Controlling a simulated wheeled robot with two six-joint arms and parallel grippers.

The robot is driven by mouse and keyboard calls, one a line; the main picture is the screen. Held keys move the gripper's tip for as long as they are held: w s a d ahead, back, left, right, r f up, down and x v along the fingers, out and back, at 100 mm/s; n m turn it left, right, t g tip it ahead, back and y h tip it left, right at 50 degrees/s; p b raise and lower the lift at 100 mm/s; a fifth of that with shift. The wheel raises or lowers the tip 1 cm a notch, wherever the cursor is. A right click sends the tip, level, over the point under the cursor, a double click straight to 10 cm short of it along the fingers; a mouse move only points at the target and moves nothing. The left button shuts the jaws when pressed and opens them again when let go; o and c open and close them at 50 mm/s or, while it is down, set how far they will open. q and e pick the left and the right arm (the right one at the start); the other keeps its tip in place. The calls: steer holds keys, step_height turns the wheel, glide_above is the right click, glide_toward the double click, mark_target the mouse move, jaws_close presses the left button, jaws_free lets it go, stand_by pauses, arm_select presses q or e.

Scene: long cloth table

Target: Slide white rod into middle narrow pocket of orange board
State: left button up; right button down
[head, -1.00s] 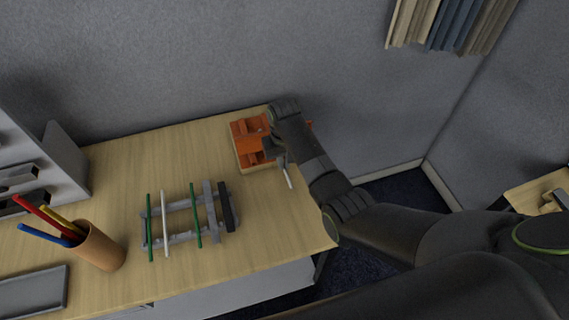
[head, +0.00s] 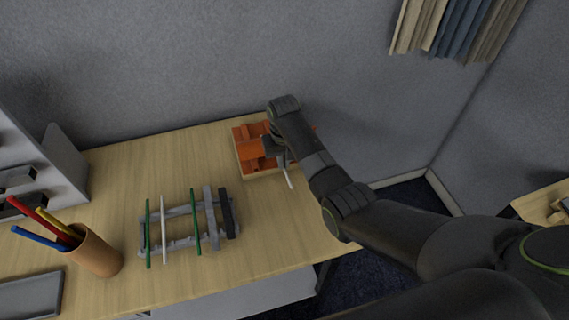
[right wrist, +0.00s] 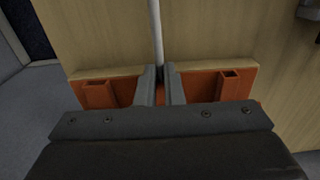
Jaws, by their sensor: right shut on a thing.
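The orange board (head: 242,158) sits on the far right part of the wooden table, partly covered by my right arm. My right gripper (right wrist: 161,84) is shut on a white rod (right wrist: 156,28), which stands out between the two fingers and away over the wood in the right wrist view. The rod's near end also shows in the head view (head: 289,178). Orange pocket pieces show on both sides of the fingers, one at left (right wrist: 98,95) and one at right (right wrist: 230,84). The middle of the board is hidden by the gripper, so I cannot tell whether the rod is in a pocket.
A grey rack (head: 208,214) on the table holds green rods, another white rod (head: 163,230) and a black bar. A brown cup (head: 96,252) with coloured pencils and a grey tray (head: 30,296) are at the left. The wood between rack and board is clear.

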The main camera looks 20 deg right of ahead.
steer(key=shift+w, duration=0.15)
steer(key=c, duration=1.6)
jaws_free()
steer(key=shift+o, duration=0.6)
step_height(320, 180, up, 17)
steer(key=p, duration=0.6)
steer(key=shift+r, duration=0.2)
